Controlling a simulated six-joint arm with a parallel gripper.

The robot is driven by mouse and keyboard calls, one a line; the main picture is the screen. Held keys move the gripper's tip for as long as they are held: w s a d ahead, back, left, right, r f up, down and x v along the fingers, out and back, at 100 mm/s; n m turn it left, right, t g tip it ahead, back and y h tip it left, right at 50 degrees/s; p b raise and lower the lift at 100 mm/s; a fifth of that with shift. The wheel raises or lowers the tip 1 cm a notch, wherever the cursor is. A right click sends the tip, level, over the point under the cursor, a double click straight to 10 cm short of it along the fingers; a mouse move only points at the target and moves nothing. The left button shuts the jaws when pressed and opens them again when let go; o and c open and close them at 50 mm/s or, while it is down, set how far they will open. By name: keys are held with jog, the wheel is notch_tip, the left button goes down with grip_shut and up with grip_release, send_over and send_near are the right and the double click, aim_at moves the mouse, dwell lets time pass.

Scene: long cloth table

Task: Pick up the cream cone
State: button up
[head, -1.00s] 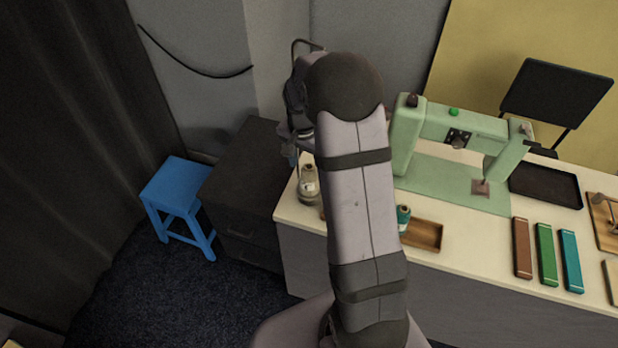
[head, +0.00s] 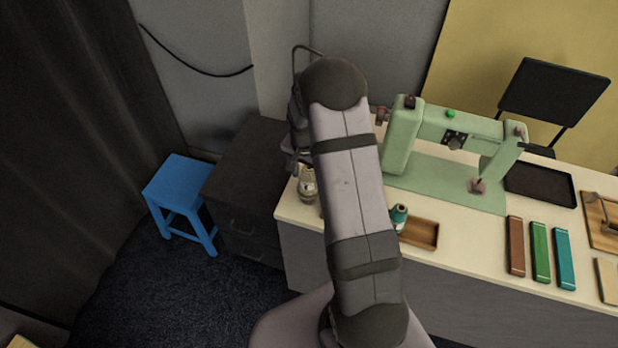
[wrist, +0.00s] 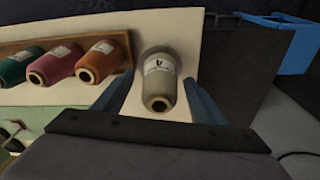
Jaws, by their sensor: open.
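The cream cone (wrist: 158,72) is a greyish-cream thread cone with a white label. In the wrist view it stands on the pale table between the two blue fingers of my gripper (wrist: 157,80). My gripper is open, with a gap showing between the cone and each finger. In the head view the cream cone (head: 307,186) shows at the left end of the table, partly hidden by my arm. My gripper there is mostly hidden behind my arm, just above and left of the cone.
A wooden tray (wrist: 72,39) holds orange, pink (wrist: 53,64) and teal cones beside the cream one. A green sewing machine (head: 402,140) stands to the right. A dark cabinet (head: 243,170) and blue stool (head: 176,185) are left of the table.

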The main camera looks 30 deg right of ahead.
jog(key=shift+c, duration=0.6)
jog(key=c, duration=1.1)
jog(key=shift+r, duration=0.15)
jog(key=shift+r+b, duration=0.5)
jog(key=shift+r, duration=0.45)
notch_tip(320, 180, up, 10)
jog(key=b, duration=0.3)
jog(key=shift+s+a+b, duration=0.1)
jog(key=shift+a+b, duration=0.05)
jog(key=shift+b, duration=0.2)
jog(key=s+a+b, duration=0.6)
jog(key=s+a, duration=0.6)
jog(key=shift+s+a, duration=0.2)
jog(key=shift+s, duration=0.1)
